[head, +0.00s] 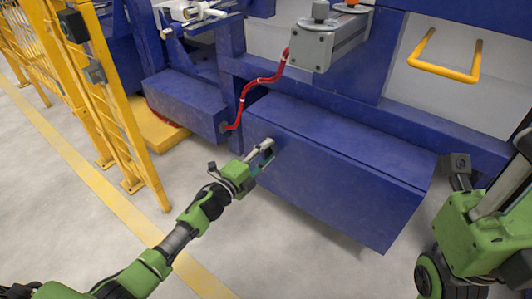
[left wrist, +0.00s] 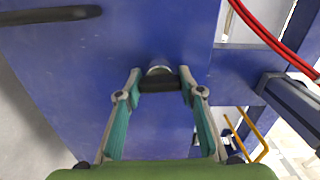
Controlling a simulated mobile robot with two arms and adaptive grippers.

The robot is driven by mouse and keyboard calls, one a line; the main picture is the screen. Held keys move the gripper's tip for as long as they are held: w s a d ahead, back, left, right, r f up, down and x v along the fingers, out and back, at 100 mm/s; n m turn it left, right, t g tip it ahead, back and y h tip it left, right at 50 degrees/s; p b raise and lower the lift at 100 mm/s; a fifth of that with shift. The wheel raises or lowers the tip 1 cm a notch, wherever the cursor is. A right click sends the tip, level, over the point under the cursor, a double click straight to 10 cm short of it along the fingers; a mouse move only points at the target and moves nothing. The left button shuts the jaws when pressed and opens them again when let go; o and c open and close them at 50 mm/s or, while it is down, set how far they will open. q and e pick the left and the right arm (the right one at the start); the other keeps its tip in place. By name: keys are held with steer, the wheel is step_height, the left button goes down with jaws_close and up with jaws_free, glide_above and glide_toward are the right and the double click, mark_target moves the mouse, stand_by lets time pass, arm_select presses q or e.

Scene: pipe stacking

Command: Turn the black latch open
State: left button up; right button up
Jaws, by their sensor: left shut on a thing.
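The black latch (left wrist: 158,85) is a short dark bar on a round grey pivot on the blue face of a large box (head: 340,185). In the left wrist view it lies crosswise between the fingertips of my left gripper (left wrist: 160,86), which is shut on it, one fingertip at each end. In the head view my left gripper (head: 262,155) reaches the upper left part of the box front, and its fingers mostly hide the latch.
A red hose (head: 262,82) runs above the box. A yellow fence (head: 120,95) stands left, and a yellow handle (head: 445,68) is at upper right. The floor (head: 290,255) in front is clear.

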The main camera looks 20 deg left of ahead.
arm_select(q)
steer(key=shift+d+m, duration=0.1)
steer(key=shift+m, duration=0.4)
steer(key=o, duration=1.1)
steer(key=v, duration=1.2)
